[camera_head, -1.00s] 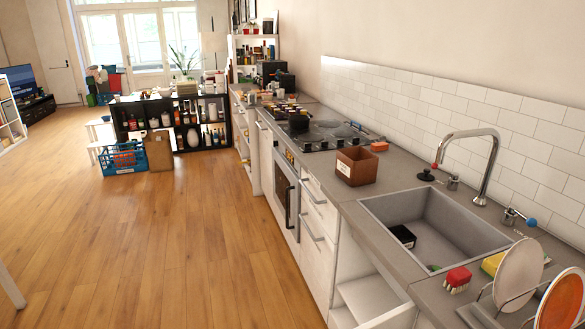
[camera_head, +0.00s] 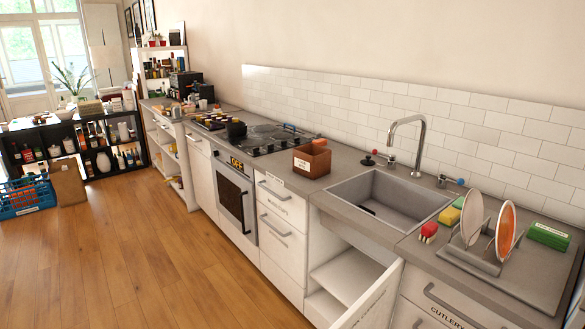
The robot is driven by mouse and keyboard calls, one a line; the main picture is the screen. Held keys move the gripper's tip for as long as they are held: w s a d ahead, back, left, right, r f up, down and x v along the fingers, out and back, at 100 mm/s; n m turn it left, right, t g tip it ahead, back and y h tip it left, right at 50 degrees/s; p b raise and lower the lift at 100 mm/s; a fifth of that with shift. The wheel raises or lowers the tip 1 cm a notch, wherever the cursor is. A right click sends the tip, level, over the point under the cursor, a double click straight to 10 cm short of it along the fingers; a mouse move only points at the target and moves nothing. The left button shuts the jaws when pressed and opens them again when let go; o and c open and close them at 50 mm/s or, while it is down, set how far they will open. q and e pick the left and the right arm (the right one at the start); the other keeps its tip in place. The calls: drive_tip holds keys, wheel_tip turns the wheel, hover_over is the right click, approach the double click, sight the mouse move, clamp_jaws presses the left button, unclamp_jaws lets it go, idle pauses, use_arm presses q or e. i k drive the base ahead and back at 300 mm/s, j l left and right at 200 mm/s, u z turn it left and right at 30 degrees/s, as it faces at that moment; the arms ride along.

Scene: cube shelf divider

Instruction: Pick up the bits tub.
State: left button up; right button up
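No tub can be named for certain as the bits tub, since the labels are too small to read. A brown open box (camera_head: 312,162) with a white label stands on the counter between the hob and the sink. A small dark shape (camera_head: 367,210) shows low in the sink, mostly hidden by the sink's near rim. Neither of my grippers is in view.
The sink (camera_head: 400,195) has a tap (camera_head: 410,130) behind it and a dish rack (camera_head: 485,262) to its right. A cupboard door (camera_head: 372,300) below stands open. A black cube shelf (camera_head: 75,150) and blue crate (camera_head: 25,197) stand at left.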

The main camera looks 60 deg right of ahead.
sight(313, 162)
drive_tip(key=i+j+z, duration=0.2)
drive_tip(key=i, duration=0.4)
drive_tip(key=i+j+z, duration=0.15)
drive_tip(key=i+j, duration=0.35)
drive_tip(key=i+l+z, duration=0.15)
drive_tip(key=i+z, duration=0.65)
drive_tip(key=z, duration=0.15)
drive_tip(key=i+j+z, duration=0.1)
drive_tip(key=i+z, duration=0.35)
drive_tip(key=i+j+z, duration=0.25)
drive_tip(key=z, duration=0.25)
drive_tip(key=i+j, duration=0.05)
